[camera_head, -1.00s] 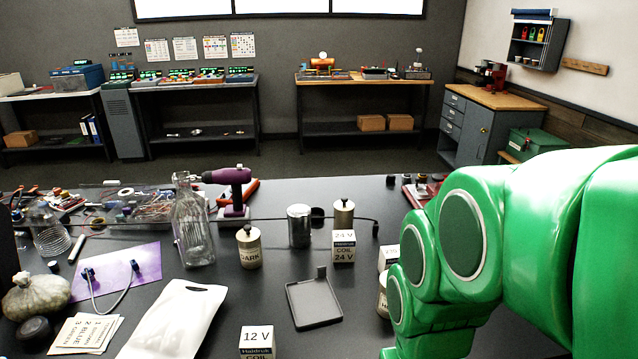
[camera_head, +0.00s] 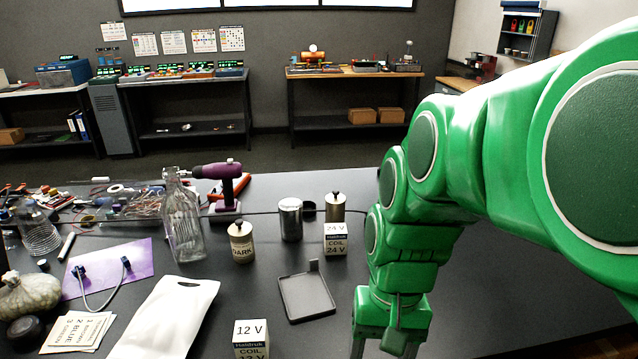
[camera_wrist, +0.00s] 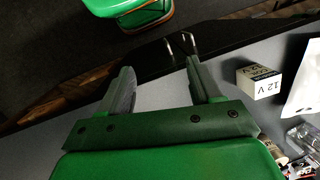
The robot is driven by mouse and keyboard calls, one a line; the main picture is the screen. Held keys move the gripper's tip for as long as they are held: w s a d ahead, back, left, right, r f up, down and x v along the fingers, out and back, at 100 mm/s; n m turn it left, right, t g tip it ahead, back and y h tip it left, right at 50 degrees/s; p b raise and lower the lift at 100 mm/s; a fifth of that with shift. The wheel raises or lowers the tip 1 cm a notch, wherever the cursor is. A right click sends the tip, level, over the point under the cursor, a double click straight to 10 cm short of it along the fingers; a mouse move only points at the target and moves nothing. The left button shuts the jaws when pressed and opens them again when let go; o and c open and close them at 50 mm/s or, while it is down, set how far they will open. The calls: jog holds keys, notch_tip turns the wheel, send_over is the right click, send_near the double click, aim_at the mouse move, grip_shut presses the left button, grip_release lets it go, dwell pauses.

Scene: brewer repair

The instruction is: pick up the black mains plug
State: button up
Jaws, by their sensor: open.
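The black mains plug is not visible now; in the earlier head view a thin dark cable ends in a small black piece at the right, where my arm now covers the view. The black cable (camera_head: 268,212) still runs across the table behind the cans. My gripper (camera_head: 388,346) points down over the front right of the table, its lower end near the bottom edge of the head view. In the wrist view my gripper (camera_wrist: 160,68) has its two fingers apart, with nothing between them. No plug shows in the wrist view.
A 12 V box (camera_head: 251,340) stands left of my gripper and also shows in the wrist view (camera_wrist: 259,82). The right tabletop (camera_head: 520,300) looks clear.

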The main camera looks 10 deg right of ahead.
jog(key=w+a+r+m+y, duration=0.2)
jog(key=w+m+y, duration=0.3)
jog(key=w, duration=1.5)
jog(key=m+t+y, duration=0.3)
jog(key=m+y, duration=0.2)
jog(key=m, duration=0.5)
send_over(363, 225)
jog(key=s+a, duration=0.3)
jog(key=s, duration=0.4)
notch_tip(363, 225, down, 8)
jog(key=w+d+f+m, duration=0.1)
jog(key=w+d+f, duration=0.1)
jog(key=d, duration=0.1)
jog(key=w+d+f+m+t+y, duration=0.1)
jog(key=w+d+f, duration=0.1)
jog(key=d+f, duration=0.1)
jog(key=w+d+f+m+y, duration=0.1)
jog(key=w+d+f, duration=0.1)
jog(key=d+f, duration=0.1)
jog(key=shift+d+t, duration=0.4)
jog(key=shift+d, duration=0.3)
jog(key=shift+x, duration=1.35)
jog(key=shift+s+a+f, duration=0.1)
jog(key=shift+a+f, duration=0.05)
jog(key=shift+a, duration=0.85)
jog(key=shift+x, duration=1.6)
jog(key=c, duration=1)
jog(key=shift+c, duration=0.2)
